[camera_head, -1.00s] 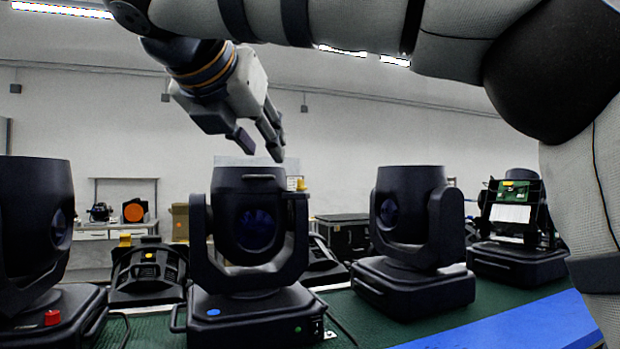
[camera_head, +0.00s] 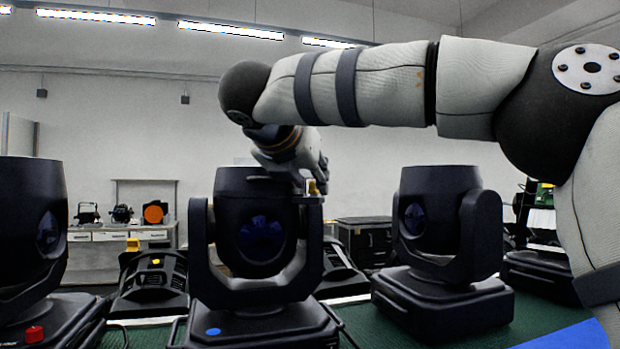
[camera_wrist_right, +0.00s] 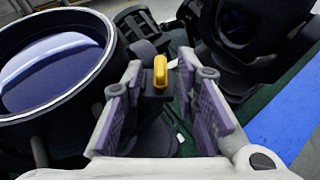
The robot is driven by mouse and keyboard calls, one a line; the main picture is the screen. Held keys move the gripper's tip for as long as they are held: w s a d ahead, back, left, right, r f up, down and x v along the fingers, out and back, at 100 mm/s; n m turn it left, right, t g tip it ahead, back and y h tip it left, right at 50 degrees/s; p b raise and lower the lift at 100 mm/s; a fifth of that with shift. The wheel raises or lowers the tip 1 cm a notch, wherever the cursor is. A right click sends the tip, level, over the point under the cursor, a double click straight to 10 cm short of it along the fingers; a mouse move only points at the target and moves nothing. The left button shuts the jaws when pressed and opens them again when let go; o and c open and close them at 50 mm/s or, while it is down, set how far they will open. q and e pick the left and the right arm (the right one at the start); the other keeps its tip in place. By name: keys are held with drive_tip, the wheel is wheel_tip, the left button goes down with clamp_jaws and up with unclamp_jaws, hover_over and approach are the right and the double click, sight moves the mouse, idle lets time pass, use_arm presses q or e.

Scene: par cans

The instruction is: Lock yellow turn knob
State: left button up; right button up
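In the right wrist view a yellow turn knob (camera_wrist_right: 160,72) stands upright on a dark part, between and beyond the fingertips of my right gripper (camera_wrist_right: 160,80). The gripper is open, with a finger on each side of the knob's line; I cannot see contact. In the head view my right gripper (camera_head: 308,178) is at the top right of the middle black moving-head light (camera_head: 262,275), its tips partly hidden. A small yellow piece (camera_head: 312,187) shows beside it; I cannot tell if it is the same knob. My left gripper is not in view.
Other black lights stand left (camera_head: 30,230) and right (camera_head: 445,290). A dark light with a yellow piece (camera_head: 133,244) lies behind on the left. In the wrist view a large round lens (camera_wrist_right: 50,72) is close to the left finger. Cables lie on the green mat.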

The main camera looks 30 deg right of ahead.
drive_tip(key=shift+w+d, duration=0.1)
drive_tip(key=shift+d, duration=0.05)
clamp_jaws()
drive_tip(key=shift+d+n+t+y, duration=0.1)
drive_tip(key=shift+n+t+y, duration=0.3)
drive_tip(key=shift+n+t, duration=0.1)
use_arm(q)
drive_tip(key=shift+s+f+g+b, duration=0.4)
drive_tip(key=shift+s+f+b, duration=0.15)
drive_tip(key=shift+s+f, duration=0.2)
use_arm(e)
drive_tip(key=shift+d+f+n+y, duration=0.1)
drive_tip(key=shift+d+n+y, duration=0.4)
drive_tip(key=shift+n+y, duration=2.45)
drive_tip(key=shift+d+n+y, duration=0.55)
drive_tip(key=shift+n+y, duration=2.15)
drive_tip(key=shift+y, duration=0.4)
drive_tip(key=shift+d+f+n+y, duration=0.1)
drive_tip(key=shift+d+n+y, duration=0.4)
drive_tip(key=shift+n+y, duration=2.45)
drive_tip(key=shift+y, duration=0.3)
